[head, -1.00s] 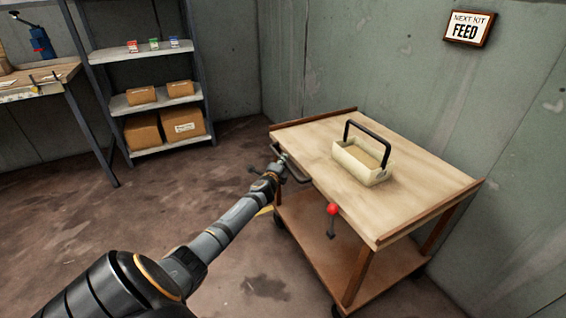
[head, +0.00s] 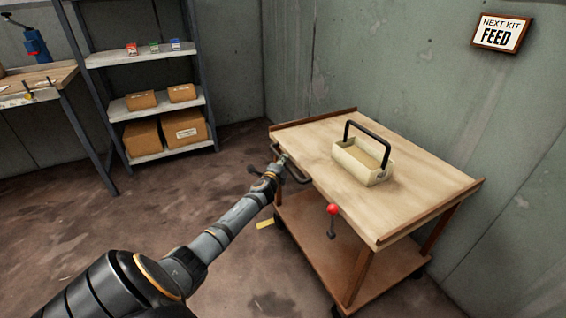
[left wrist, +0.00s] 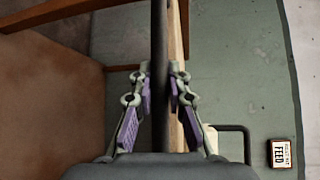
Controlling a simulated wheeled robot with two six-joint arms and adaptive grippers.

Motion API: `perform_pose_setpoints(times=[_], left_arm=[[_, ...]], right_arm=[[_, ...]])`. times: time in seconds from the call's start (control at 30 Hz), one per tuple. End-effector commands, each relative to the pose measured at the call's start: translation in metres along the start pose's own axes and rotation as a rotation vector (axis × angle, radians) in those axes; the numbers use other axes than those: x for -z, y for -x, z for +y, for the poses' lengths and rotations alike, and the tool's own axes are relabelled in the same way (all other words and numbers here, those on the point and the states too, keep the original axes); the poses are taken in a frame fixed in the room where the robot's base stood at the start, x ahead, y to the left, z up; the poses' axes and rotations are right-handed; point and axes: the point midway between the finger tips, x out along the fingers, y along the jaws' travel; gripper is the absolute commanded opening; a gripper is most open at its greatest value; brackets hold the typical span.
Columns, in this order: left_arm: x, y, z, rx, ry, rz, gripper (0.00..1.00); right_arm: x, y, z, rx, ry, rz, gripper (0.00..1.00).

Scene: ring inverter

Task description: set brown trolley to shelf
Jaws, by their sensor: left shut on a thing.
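The brown trolley (head: 398,205) stands upright on the floor at the right of the head view, with a pale wooden top and a lower deck. A dark push handle (head: 298,177) sticks out from its near left edge. My left gripper (head: 279,168) is at that handle. In the left wrist view my left gripper (left wrist: 160,90) has its fingers on both sides of the dark bar (left wrist: 159,60) and is shut on it. The grey metal shelf (head: 160,105) stands at the back left. My right gripper is not in view.
A cream tote (head: 358,163) with a black handle rides on the trolley top. A red-knobbed lever (head: 332,210) is on the trolley's near side. A workbench (head: 38,82) stands at the far left. A sign (head: 502,33) hangs on the wall. Floor before the shelf is clear.

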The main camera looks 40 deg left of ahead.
Motion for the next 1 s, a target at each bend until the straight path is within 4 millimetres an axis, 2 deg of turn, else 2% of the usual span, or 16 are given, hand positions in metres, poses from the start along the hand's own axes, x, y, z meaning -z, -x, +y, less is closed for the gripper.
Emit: perform_pose_setpoints(times=[0.07,0.1,0.27,0.57,0.67,0.77,1.0], left_arm=[[-0.004,-0.001,-0.004,0.004,-0.005,-0.007,0.00],[-0.004,-0.001,-0.004,0.004,-0.005,-0.007,0.17],[-0.003,-0.001,-0.004,0.003,-0.005,-0.006,0.39],[-0.002,0.000,-0.002,0.003,-0.003,-0.004,0.39],[-0.003,0.006,-0.002,0.003,-0.006,-0.005,0.39],[-0.003,0.022,-0.001,0.002,-0.007,-0.003,0.39],[-0.002,0.078,-0.001,0.001,-0.012,-0.001,0.39]], right_arm=[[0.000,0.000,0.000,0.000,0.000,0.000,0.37],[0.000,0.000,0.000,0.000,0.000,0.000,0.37],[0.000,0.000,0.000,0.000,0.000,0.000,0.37],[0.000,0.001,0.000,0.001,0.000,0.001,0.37],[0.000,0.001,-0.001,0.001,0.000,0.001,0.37],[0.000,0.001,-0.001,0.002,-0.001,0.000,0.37],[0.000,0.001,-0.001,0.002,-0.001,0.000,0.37]])
